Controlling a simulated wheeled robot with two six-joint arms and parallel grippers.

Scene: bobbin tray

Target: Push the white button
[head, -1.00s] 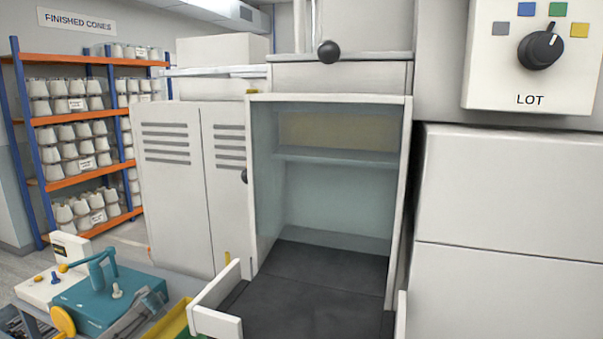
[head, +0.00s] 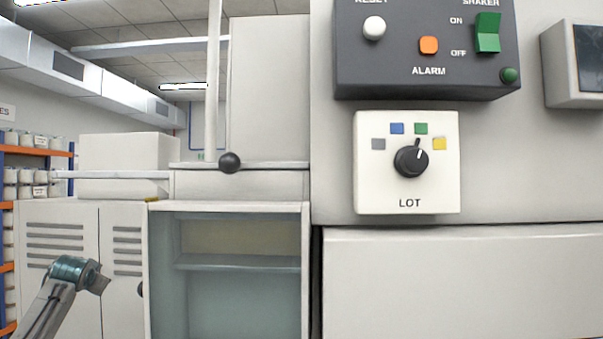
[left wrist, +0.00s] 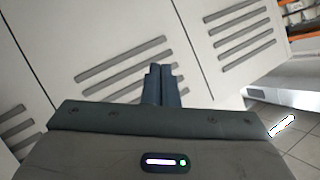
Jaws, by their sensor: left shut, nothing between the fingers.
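The white button (head: 374,28) is a small round knob under the partly cut-off label RESET. It sits at the upper left of a dark grey control panel (head: 352,68) on the wall, in the head view. Part of my left arm (head: 72,274) shows at the lower left of the head view, in front of the grey locker and well away from the button. In the left wrist view my left gripper (left wrist: 160,70) is shut and empty, with the slatted locker doors behind it. My right gripper is not in view.
A white LOT box (head: 380,190) with a black dial (head: 411,161) is below. A black ball knob (head: 230,162) stands out over the open cabinet (head: 306,260).

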